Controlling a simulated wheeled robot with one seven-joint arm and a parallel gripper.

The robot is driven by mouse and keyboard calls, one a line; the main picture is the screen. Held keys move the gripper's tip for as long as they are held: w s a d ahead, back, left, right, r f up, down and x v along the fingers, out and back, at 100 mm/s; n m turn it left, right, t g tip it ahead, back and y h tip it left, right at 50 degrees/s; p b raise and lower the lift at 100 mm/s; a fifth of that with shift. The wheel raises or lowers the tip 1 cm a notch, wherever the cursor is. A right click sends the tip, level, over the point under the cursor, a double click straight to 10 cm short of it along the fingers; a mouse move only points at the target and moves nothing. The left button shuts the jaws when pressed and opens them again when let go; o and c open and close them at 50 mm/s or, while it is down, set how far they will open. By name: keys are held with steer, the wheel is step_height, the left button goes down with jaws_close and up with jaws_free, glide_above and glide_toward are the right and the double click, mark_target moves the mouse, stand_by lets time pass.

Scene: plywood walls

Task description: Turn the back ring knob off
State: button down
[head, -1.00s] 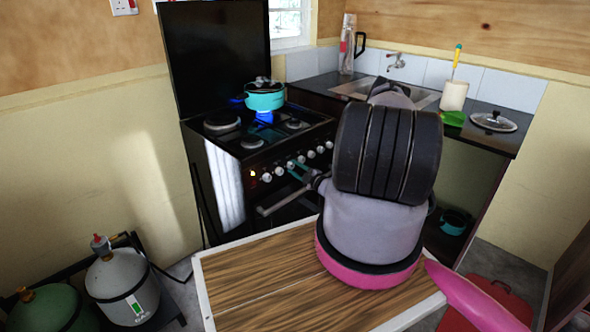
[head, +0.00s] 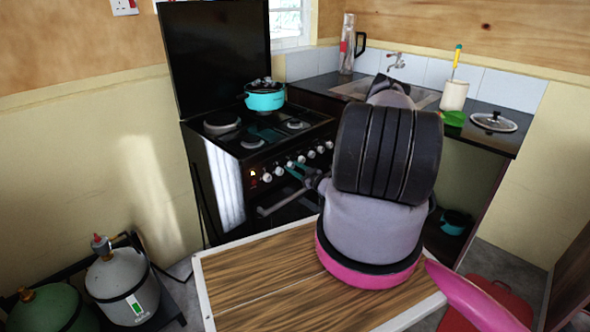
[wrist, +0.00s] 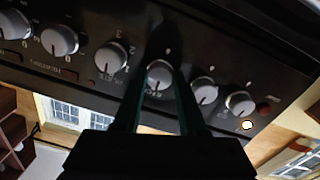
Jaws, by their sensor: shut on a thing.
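The black stove (head: 262,150) stands against the back wall, with a row of several pale knobs along its front panel. My gripper (head: 294,168) reaches this row in the head view. In the wrist view its two dark fingers (wrist: 160,72) close on either side of one round grey knob (wrist: 160,75) in the middle of the row. Its label is partly hidden, and I cannot read it surely. A teal pot (head: 264,97) sits on a back burner. No flame shows under it. A small orange light glows at the left end of the panel.
A wooden-topped table (head: 260,275) lies in front of the stove, below my arm. Gas cylinders (head: 125,285) stand at the lower left. A counter with a sink, a white cup (head: 454,95) and a pot lid (head: 494,121) is at the right.

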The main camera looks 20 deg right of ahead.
steer(key=shift+s+f+m, duration=0.1)
steer(key=shift+m, duration=0.3)
steer(key=shift+c, duration=2.3)
jaws_free()
steer(key=v, duration=1)
steer(key=shift+s, duration=0.35)
steer(key=shift+d, duration=0.1)
